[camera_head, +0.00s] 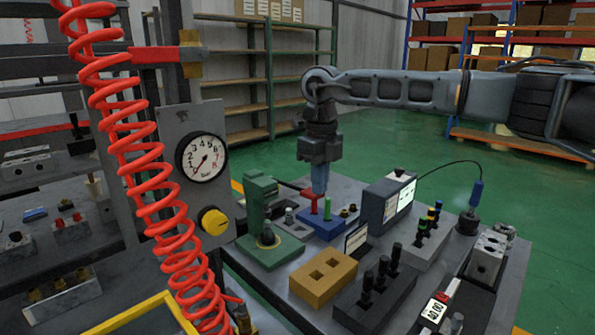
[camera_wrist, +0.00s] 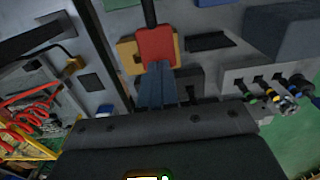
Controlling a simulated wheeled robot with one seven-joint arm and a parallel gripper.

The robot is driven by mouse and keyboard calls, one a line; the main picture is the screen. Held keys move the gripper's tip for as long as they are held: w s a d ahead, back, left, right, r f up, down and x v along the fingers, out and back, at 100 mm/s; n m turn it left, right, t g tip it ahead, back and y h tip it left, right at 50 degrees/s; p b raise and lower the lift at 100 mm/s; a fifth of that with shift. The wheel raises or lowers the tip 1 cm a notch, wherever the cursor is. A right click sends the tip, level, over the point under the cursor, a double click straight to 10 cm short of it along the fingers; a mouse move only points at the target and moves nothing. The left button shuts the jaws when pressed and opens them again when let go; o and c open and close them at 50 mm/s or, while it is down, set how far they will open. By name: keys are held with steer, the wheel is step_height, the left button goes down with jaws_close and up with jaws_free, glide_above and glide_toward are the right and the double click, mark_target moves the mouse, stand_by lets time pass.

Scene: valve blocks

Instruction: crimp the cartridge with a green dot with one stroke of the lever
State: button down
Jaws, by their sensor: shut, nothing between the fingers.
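The green press (camera_head: 262,215) stands at the left of the grey bench. Its lever ends in a red grip (camera_head: 309,192), which also shows in the wrist view (camera_wrist: 155,44) on a dark rod. My gripper (camera_head: 320,190) points down with its blue fingers together, right at the red grip; they hold nothing. In the wrist view the closed fingertips (camera_wrist: 157,72) overlap the grip's near edge; I cannot tell if they touch. A dark cylindrical piece (camera_head: 267,236) sits on the press base. I cannot make out a green dot on it.
A blue block (camera_head: 322,228) with small coloured pins is beneath my gripper. A yellow block (camera_head: 318,284) with two square holes, a rack with dark pieces (camera_head: 377,294) and a rack with coloured-top pieces (camera_head: 423,242) stand nearby. A red coiled hose (camera_head: 150,160) hangs at left.

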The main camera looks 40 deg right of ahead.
steer(key=shift+s+f+b, duration=0.2)
steer(key=shift+f+b, duration=0.1)
steer(key=shift+f, duration=0.25)
steer(key=shift+s+f+b, duration=0.15)
steer(key=shift+f+b, duration=0.1)
steer(key=shift+f, duration=0.25)
steer(key=shift+s+f+b, duration=0.15)
steer(key=shift+f+b, duration=0.55)
steer(key=shift+f, duration=0.6)
steer(key=shift+r, duration=0.1)
steer(key=w+r+p, duration=0.4)
steer(key=r+p, duration=0.2)
steer(key=r, duration=0.5)
steer(key=shift+w+r, duration=0.2)
steer(key=shift+r, duration=0.1)
